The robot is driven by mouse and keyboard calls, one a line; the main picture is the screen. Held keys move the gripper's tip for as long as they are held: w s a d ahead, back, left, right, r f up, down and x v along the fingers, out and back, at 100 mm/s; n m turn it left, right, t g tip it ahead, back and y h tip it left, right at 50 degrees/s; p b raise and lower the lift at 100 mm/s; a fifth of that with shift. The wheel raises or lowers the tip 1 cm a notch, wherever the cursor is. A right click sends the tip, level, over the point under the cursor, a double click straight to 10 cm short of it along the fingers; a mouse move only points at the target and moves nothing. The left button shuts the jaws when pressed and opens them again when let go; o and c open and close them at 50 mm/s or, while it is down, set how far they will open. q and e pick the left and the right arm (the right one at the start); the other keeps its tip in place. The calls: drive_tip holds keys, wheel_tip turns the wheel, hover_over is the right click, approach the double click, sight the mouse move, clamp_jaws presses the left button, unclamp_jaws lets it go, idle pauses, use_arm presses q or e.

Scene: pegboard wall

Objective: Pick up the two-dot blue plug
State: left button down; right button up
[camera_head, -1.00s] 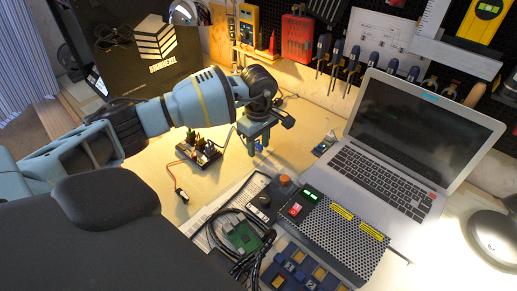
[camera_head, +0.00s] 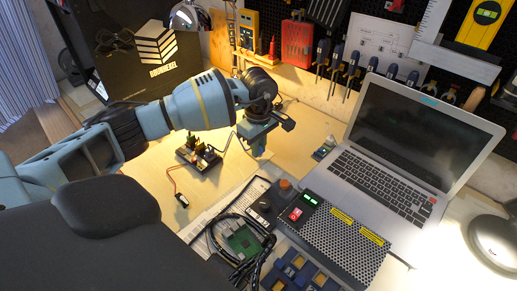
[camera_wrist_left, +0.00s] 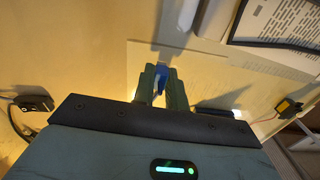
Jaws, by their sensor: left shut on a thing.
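My left gripper (camera_head: 257,149) reaches down over the wooden table in the head view, between the small circuit board and the laptop. In the left wrist view its two fingers (camera_wrist_left: 161,88) are shut on a small blue plug (camera_wrist_left: 160,76), whose end shows between the fingertips. Most of the plug is hidden by the fingers, and its dots cannot be made out. In the head view the fingers largely hide the plug. My right gripper is not in view.
A circuit board with wires (camera_head: 200,156) is left of the gripper. A perforated box (camera_head: 345,235), a green board (camera_head: 241,240) with coiled cable and a dark blue socketed block (camera_head: 303,277) lie in front. An open laptop (camera_head: 385,180) stands right.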

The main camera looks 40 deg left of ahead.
use_arm(q)
drive_tip(key=shift+r, duration=0.5)
drive_tip(key=shift+s+d+r, duration=0.1)
drive_tip(key=shift+s+r, duration=0.05)
drive_tip(key=shift+r, duration=0.35)
drive_tip(key=shift+s+r, duration=0.15)
drive_tip(key=shift+r, duration=0.3)
drive_tip(key=s+d, duration=0.1)
drive_tip(key=s, duration=0.4)
drive_tip(key=s+d+r, duration=0.1)
drive_tip(key=s+d, duration=0.1)
drive_tip(key=s, duration=0.2)
drive_tip(key=s+d, duration=0.2)
drive_tip(key=s, duration=0.3)
drive_tip(key=shift+s+r, duration=0.2)
drive_tip(key=shift+s, duration=0.1)
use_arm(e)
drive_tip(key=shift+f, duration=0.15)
